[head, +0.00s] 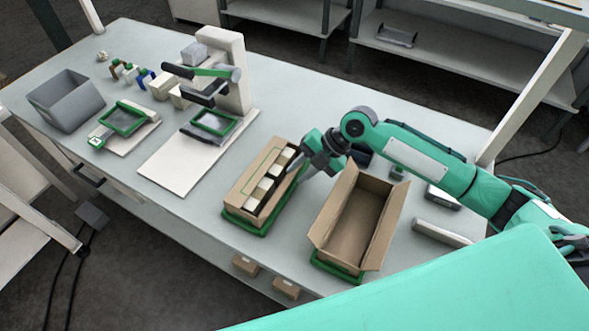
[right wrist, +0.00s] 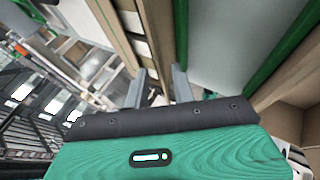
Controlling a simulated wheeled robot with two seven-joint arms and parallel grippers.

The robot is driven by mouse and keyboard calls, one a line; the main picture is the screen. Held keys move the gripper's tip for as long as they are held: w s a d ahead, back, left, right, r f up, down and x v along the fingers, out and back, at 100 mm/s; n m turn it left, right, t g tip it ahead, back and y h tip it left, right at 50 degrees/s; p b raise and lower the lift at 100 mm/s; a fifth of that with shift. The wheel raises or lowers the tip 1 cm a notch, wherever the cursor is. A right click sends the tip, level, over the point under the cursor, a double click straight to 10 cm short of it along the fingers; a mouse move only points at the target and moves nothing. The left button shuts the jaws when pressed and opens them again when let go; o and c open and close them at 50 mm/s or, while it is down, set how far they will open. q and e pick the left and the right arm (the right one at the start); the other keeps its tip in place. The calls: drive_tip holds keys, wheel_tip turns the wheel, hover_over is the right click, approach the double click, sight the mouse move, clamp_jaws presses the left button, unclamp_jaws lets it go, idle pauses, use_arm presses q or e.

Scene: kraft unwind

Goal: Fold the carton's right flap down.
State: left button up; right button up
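A brown carton (head: 246,198) stands on a green-edged base, with a row of pale and brown blocks (head: 268,184) inside. A flap with a green outline lies along its left side. Its right side is partly hidden by my right gripper (head: 291,178), which comes in from the right at the carton's right rear edge. In the right wrist view the two grey fingers of the right gripper (right wrist: 159,85) stand apart, beside brown cardboard strips (right wrist: 122,40). I cannot tell whether they touch the cardboard. My left gripper is not in view.
A second, open brown carton (head: 362,215) stands empty just right of the first, leaving a narrow gap. A grey bin (head: 66,101) and a white press-like stand (head: 231,75) are farther left. A grey bar (head: 441,232) lies at right.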

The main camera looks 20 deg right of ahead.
sight(282, 185)
drive_tip(key=shift+x, duration=1.3)
clamp_jaws()
drive_tip(key=shift+r+p, duration=0.1)
drive_tip(key=shift+p, duration=0.25)
drive_tip(key=shift+w+a+r+m+g+h+p, duration=0.3)
drive_tip(key=shift+w+a+r+g+h+p, duration=0.15)
drive_tip(key=shift+g+h+p, duration=0.45)
drive_tip(key=shift+w+a+r+g+h+p, duration=0.1)
drive_tip(key=shift+w+a+g+h+p, duration=0.2)
drive_tip(key=shift+g+h+p, duration=0.45)
drive_tip(key=shift+w+a+m+g+h, duration=0.25)
drive_tip(key=shift+m+g+h, duration=0.15)
drive_tip(key=shift+g+h, duration=0.2)
